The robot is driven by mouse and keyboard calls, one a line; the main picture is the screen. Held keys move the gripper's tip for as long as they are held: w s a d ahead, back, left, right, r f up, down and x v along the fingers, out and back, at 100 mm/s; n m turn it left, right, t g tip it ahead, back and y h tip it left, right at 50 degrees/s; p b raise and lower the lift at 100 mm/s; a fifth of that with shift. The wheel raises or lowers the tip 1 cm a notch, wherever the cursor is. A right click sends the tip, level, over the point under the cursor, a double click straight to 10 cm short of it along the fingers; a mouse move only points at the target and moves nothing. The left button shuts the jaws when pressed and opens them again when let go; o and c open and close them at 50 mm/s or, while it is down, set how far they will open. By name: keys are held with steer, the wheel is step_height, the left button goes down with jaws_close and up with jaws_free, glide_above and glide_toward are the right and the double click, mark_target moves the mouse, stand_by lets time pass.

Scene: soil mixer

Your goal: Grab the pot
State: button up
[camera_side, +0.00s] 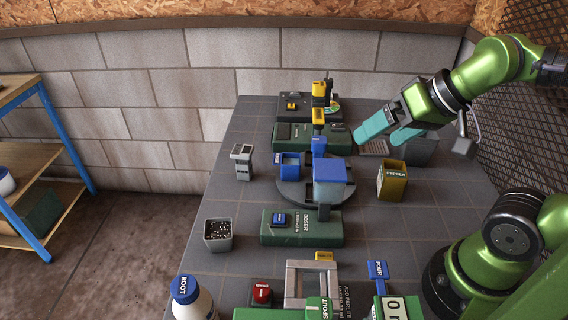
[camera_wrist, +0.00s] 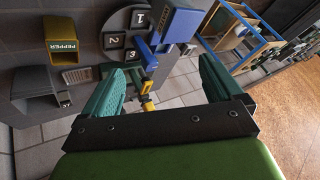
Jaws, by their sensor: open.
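A small grey square pot (camera_side: 218,235) filled with dark, white-speckled soil stands upright at the left edge of the table in the side view. I cannot make it out in the wrist view. My gripper (camera_side: 380,138) has teal fingers, spread apart with nothing between them. It is above the far right part of the table, well away from the pot. The fingers also show in the wrist view (camera_wrist: 160,75).
A round dark turntable (camera_side: 341,191) with blue-topped containers stands mid-table. A green DOSER unit (camera_side: 300,228) lies right of the pot. A white ROOT bottle (camera_side: 192,300) and a grey post (camera_side: 242,162) stand along the left.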

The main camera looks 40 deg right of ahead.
steer(key=m+g+h, duration=0.2)
steer(key=m+g, duration=0.1)
steer(key=g, duration=0.4)
glide_above(219, 231)
step_height(219, 231, down, 8)
steer(key=f, duration=1)
steer(key=shift+s+d+f, duration=0.15)
steer(key=shift+s+f, duration=0.2)
steer(key=shift+s, duration=0.05)
steer(key=shift+w+f, duration=0.2)
steer(key=shift+f, duration=1.15)
steer(key=shift+w+f, duration=0.2)
steer(key=shift+f, duration=1.1)
steer(key=c, duration=1)
